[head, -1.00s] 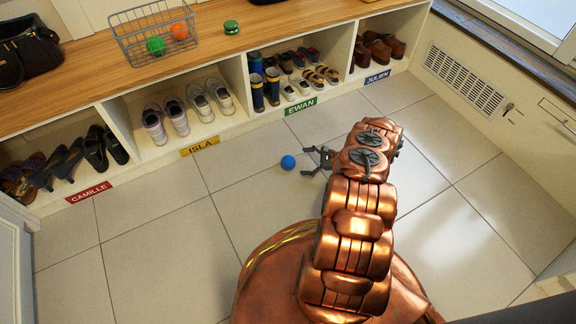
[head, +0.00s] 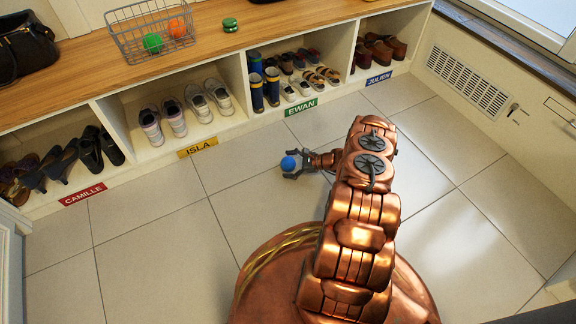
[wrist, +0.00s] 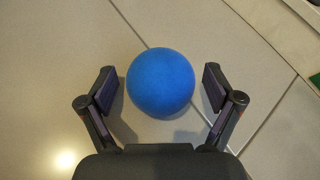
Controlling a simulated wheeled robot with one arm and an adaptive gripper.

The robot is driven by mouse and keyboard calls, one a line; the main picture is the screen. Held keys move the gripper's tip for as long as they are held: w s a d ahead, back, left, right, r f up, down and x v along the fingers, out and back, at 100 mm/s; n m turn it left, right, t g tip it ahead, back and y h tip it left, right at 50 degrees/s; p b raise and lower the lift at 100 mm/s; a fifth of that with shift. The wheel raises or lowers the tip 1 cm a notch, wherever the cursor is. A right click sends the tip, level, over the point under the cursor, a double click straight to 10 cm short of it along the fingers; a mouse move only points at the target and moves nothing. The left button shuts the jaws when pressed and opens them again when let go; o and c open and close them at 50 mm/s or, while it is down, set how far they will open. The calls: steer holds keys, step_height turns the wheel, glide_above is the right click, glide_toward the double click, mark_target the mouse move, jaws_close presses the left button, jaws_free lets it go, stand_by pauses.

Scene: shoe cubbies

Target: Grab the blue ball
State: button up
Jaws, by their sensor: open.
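The blue ball (head: 289,163) lies on the tiled floor in front of the cubbies, below the gap between the ISLA and EWAN labels. My gripper (head: 291,172) is at the ball, reaching toward it from the right in the head view. In the wrist view the ball (wrist: 160,82) sits centred between and slightly ahead of the two open fingers (wrist: 160,92). A visible gap separates each finger from the ball.
A wooden-topped shoe cubby bench (head: 215,52) with several pairs of shoes runs along the back. A green round object (head: 230,25) lies nearby. The floor around the ball is clear.

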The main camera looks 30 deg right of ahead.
steer(key=c, duration=1.3)
steer(key=shift+o, duration=0.2)
